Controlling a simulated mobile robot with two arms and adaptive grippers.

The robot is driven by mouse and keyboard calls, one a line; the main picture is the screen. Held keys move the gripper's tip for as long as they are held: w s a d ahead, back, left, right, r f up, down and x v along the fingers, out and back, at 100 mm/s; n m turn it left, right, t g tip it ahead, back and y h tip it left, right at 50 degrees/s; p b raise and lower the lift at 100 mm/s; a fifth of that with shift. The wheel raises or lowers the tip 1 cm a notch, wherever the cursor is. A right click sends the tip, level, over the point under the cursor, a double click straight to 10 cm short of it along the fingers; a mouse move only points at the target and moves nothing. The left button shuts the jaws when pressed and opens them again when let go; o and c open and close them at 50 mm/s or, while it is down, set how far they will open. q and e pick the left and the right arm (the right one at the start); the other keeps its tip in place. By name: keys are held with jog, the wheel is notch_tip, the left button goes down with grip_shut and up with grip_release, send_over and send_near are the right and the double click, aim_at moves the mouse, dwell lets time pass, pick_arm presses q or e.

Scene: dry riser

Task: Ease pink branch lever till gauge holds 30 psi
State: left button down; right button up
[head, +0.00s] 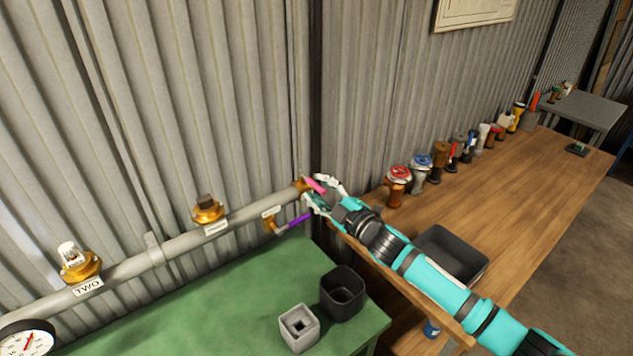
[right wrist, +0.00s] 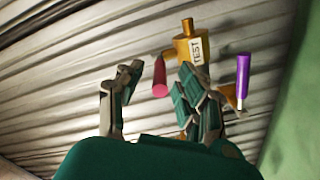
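The pink branch lever (head: 317,185) sticks out from a brass fitting at the right end of the grey pipe (head: 180,245). My right gripper (head: 322,194) is at this lever, with its fingers spread. In the right wrist view the pink lever (right wrist: 160,77) shows in the gap between the open fingertips (right wrist: 158,92); I cannot tell whether a finger touches it. The brass fitting (right wrist: 190,45) behind it carries a TEST label. The gauge (head: 28,340) is cut off at the lower left; its red needle points up and slightly right, its numbers too small to read. My left gripper is out of view.
A purple lever (head: 299,219) sits just below the pink one, close to my right gripper. A green table (head: 225,300) holds a dark bin (head: 342,292) and a grey square holder (head: 299,328). A wooden bench (head: 520,190) bears several valves and a dark tray (head: 450,255).

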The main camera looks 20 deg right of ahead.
jog(key=shift+x, duration=0.9)
grip_shut()
jog(key=shift+f, duration=0.1)
